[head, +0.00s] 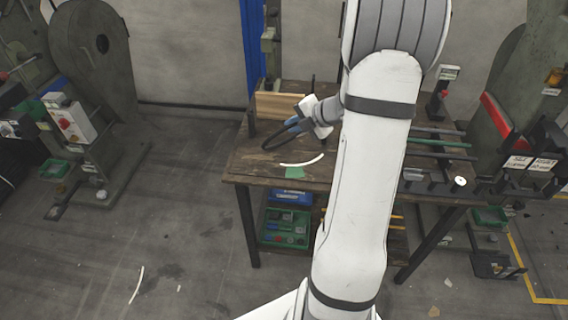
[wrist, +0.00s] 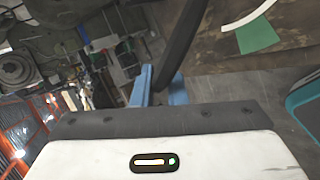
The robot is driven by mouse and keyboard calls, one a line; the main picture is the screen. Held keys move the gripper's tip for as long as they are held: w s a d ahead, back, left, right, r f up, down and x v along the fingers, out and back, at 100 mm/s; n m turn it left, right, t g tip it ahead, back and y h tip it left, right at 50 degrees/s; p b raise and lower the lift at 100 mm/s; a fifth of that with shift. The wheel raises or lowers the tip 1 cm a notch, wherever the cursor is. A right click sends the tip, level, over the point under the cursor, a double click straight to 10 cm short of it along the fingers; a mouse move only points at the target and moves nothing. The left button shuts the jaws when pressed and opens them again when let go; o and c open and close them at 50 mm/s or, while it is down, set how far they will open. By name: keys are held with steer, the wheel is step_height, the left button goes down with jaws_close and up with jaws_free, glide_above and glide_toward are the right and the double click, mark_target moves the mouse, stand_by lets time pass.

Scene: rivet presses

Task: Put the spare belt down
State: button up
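The spare belt, a black loop (head: 271,139), hangs from my gripper (head: 297,125) over the left part of the wooden workbench (head: 255,165). In the wrist view the belt (wrist: 182,40) is a thick dark band running up from between the two blue fingertips (wrist: 162,90). The fingers are closed on it. The belt's lower edge is close to the bench top; I cannot tell whether it touches. The far part of the loop is cut off in the wrist view.
A white curved strip (head: 302,161) and a green patch (head: 295,173) lie on the bench front. A wooden box (head: 283,105) stands at the back. Rods (head: 440,143) occupy the right side. Green (head: 285,228) and blue (head: 290,197) bins sit below. Presses (head: 95,60) flank the bench.

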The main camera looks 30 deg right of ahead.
steer(key=o, duration=0.3)
steer(key=shift+o, duration=0.2)
